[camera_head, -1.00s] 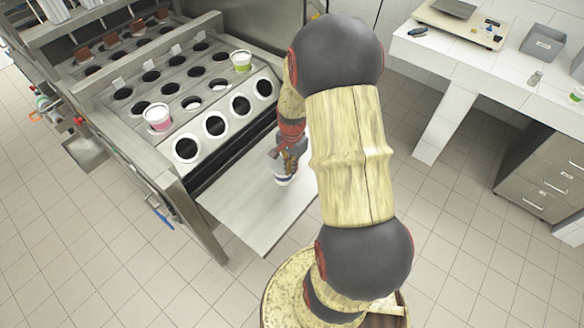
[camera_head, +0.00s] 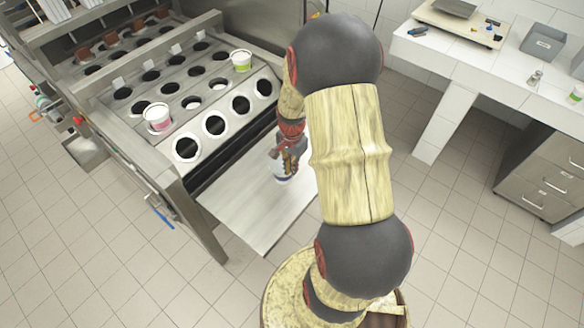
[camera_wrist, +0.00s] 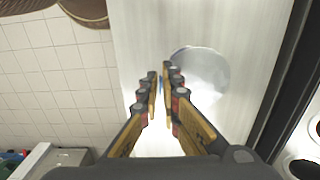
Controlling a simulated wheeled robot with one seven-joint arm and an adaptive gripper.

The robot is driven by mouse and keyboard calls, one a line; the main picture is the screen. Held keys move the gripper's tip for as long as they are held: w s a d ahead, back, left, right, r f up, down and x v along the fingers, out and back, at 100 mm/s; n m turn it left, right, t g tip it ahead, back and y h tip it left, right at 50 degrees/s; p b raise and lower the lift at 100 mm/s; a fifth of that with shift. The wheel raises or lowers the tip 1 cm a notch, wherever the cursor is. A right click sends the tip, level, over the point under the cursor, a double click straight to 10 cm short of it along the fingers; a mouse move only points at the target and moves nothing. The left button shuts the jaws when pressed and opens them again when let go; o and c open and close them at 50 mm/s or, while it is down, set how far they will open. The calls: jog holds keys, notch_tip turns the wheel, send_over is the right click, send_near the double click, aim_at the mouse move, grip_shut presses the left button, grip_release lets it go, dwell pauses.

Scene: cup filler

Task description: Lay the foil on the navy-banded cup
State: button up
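My gripper (camera_head: 284,172) is low over the steel shelf at the front of the machine. In the wrist view its fingertips (camera_wrist: 162,84) stand a narrow gap apart, with a sliver of blue between them. A pale, shiny round disc (camera_wrist: 203,72), which looks like foil, lies just right of the fingertips; I cannot tell if they touch it.
The steel shelf (camera_head: 245,215) is otherwise bare. Behind it the machine's plate has rows of holes, holding a pink-banded cup (camera_head: 158,118) and a green-banded cup (camera_head: 241,61).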

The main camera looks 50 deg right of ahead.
jog(key=o, duration=0.5)
jog(key=shift+c, duration=0.2)
notch_tip(320, 180, up, 12)
dwell(0.4)
dwell(0.7)
jog(key=s+a+r+n+t, duration=0.2)
jog(key=s+a+r+n, duration=0.2)
jog(key=a+r+n, duration=0.4)
jog(key=s+a+r+n+t+b, duration=0.1)
jog(key=s+a+r+n+t, duration=0.2)
jog(key=a+r+n, duration=0.6)
jog(key=s+a+r, duration=0.1)
jog(key=s+a, duration=0.1)
jog(key=a, duration=0.7)
jog(key=shift+r+t, duration=0.3)
